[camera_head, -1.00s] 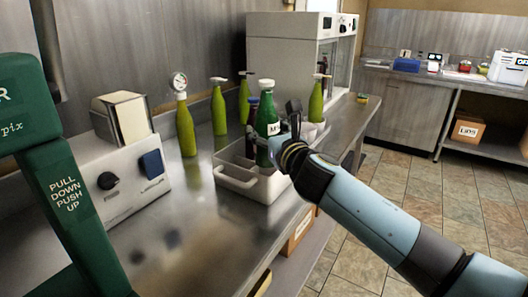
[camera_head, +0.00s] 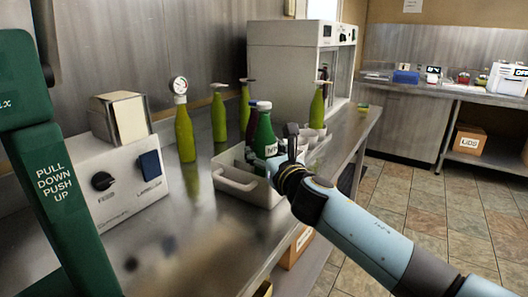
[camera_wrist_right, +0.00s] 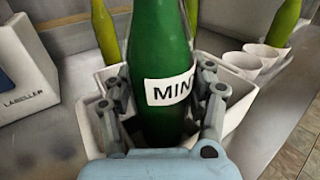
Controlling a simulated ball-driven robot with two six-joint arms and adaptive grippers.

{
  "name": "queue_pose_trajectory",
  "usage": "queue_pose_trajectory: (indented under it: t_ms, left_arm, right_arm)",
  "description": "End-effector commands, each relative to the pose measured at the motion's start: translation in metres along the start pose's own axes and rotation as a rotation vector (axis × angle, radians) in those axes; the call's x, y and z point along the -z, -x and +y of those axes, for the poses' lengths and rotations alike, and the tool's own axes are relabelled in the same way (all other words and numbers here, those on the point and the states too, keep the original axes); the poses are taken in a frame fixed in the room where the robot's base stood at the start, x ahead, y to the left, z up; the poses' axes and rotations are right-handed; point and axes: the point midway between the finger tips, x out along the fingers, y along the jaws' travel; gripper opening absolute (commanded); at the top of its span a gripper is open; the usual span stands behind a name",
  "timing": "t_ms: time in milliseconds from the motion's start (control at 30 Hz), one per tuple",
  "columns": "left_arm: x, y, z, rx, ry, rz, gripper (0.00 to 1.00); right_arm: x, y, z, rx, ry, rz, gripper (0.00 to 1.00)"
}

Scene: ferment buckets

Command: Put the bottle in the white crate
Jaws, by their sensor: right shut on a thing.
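The green bottle (camera_head: 264,132) with a white cap and a label reading "MIN…" is upright over the white crate (camera_head: 238,186). My right gripper (camera_head: 281,152) is shut on the bottle. In the right wrist view, the fingers (camera_wrist_right: 162,100) hold the bottle (camera_wrist_right: 160,40) on both sides of its label. The crate (camera_wrist_right: 97,100) shows around the bottle's lower part. The bottle's base is hidden, so I cannot tell whether it touches the crate floor. A dark bottle with a purple cap (camera_head: 251,122) stands behind it. My left gripper is not in view.
Several yellow-green bottles, one with a gauge (camera_head: 185,130), stand behind the crate. White cups (camera_head: 313,141) stand right of it. The labeller (camera_head: 118,180) and a green lever frame (camera_head: 62,200) are at left. The counter front (camera_head: 190,235) is clear.

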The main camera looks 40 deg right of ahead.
Motion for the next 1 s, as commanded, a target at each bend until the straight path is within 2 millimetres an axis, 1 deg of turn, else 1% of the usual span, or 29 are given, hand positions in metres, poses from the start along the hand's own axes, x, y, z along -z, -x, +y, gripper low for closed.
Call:
queue_pose_trajectory:
  t_ms: [133,233,267,433,733,867,967,1000]
  left_arm:
    - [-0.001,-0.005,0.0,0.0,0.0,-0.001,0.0]
    - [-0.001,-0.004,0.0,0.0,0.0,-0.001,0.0]
    - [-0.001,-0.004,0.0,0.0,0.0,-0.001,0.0]
    - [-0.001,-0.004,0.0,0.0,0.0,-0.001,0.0]
    - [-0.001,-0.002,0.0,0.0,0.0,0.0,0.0]
    - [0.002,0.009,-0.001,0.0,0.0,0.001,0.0]
    - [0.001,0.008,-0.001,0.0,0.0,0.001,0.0]
    - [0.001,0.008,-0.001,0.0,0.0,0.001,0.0]
  right_arm:
    - [0.004,0.0,0.0,-0.001,-0.001,-0.003,0.0]
    - [0.003,0.0,0.0,-0.001,-0.001,-0.003,0.0]
    - [0.005,0.0,0.0,0.0,-0.001,0.0,0.56]
    - [0.004,0.0,0.0,0.0,-0.001,0.0,0.78]
    - [0.003,0.0,0.0,0.0,0.0,0.0,0.79]
    - [-0.01,0.0,0.0,0.0,0.001,-0.001,0.79]
    - [-0.006,0.019,0.0,-0.001,0.002,0.003,0.79]
    - [-0.006,0.029,0.0,-0.002,0.001,0.003,0.79]
